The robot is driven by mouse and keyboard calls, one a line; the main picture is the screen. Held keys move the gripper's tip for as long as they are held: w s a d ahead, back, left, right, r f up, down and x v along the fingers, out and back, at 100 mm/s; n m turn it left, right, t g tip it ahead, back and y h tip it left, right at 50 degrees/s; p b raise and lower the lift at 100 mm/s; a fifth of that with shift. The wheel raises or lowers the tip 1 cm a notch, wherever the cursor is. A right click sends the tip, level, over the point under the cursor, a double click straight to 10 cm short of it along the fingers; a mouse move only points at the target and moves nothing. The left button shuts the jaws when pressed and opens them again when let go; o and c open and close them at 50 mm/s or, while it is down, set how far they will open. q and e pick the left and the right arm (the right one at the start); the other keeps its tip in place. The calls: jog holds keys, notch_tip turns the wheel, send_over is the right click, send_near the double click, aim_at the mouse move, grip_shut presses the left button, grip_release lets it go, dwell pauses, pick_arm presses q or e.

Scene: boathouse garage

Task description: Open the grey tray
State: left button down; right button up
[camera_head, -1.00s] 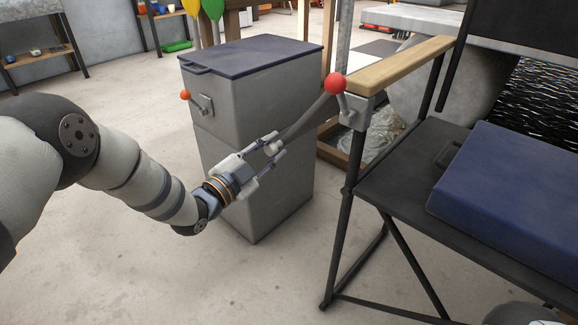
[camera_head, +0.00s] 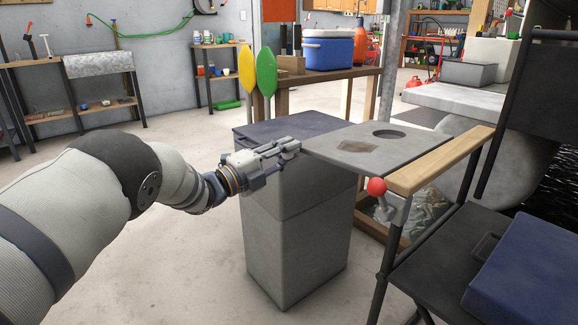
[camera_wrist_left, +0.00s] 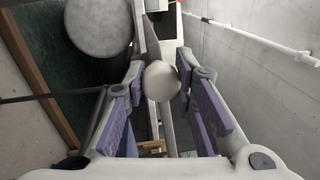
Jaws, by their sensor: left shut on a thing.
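The grey tray (camera_head: 362,150) is a flat panel with a round hole and a brown patch. It lies about level, reaching left from the wooden armrest (camera_head: 440,160) of a dark-framed chair. A red-knobbed lever (camera_head: 376,187) sits under the armrest's front end. My left gripper (camera_head: 287,150) is at the tray's left end. In the left wrist view its pads close around a pale round knob (camera_wrist_left: 162,81); its join to the tray is hard to make out there. My right gripper is not in view.
A grey cabinet with a dark blue lid (camera_head: 262,130) stands behind and under the tray's left end. A blue cushion (camera_head: 530,275) lies on the chair seat. A wooden workbench with a blue cooler (camera_head: 328,50) is behind. Bare floor lies left of the cabinet.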

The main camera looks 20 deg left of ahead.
pick_arm(q)
notch_tip(320, 180, up, 2)
jog(key=shift+a+r+m+p, duration=0.1)
jog(key=shift+m+p, duration=0.25)
jog(key=shift+m, duration=0.15)
jog(key=c, duration=1.3)
grip_release()
jog(key=v, duration=1.2)
